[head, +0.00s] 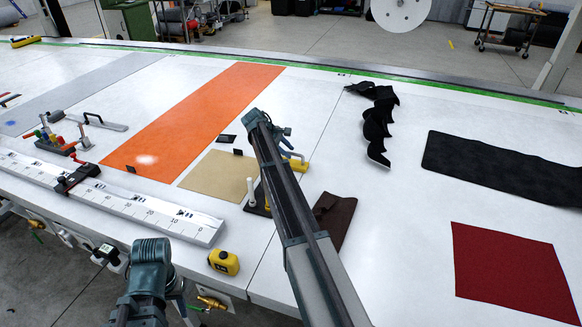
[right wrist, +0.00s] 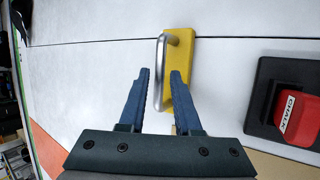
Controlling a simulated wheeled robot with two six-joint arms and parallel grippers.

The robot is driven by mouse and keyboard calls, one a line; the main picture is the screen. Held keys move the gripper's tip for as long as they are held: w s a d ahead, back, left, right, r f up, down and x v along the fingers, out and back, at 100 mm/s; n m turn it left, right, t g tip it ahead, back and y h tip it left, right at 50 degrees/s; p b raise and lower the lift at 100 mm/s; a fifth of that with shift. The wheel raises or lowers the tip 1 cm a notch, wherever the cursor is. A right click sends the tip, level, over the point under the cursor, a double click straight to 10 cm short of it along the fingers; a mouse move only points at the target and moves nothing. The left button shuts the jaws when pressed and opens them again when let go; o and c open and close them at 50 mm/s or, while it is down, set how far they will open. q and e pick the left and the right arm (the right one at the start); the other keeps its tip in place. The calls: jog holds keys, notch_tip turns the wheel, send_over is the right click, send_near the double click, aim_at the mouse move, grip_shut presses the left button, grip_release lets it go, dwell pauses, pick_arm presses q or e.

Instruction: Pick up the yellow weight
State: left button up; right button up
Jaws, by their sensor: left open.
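The yellow weight (head: 298,164) lies on the white table just right of my right arm's end in the head view, partly covered by the arm. In the right wrist view the weight (right wrist: 181,45) is a yellow block with a silver bar handle (right wrist: 161,62). My right gripper (right wrist: 160,75) is open, and the handle shows in the gap between its fingers. The right finger overlaps the yellow block in the picture; I cannot tell whether anything touches. My left arm shows at the bottom left of the head view, but its fingers do not show.
A black tray with a red chalk block (right wrist: 297,115) lies right of the weight in the wrist view. A brown cloth (head: 335,215), tan sheet (head: 222,175), yellow tape measure (head: 223,262) and long ruler (head: 130,203) lie nearby. The table is clear towards the black strip (head: 376,120).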

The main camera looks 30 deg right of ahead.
aim_at(290, 153)
jog(key=b+x, duration=0.2)
jog(key=x, duration=0.1)
jog(key=shift+w+f, duration=0.2)
jog(key=shift+f, duration=0.15)
jog(key=shift+r, duration=0.15)
jog(key=shift+c, duration=0.3)
grip_shut()
dwell(0.7)
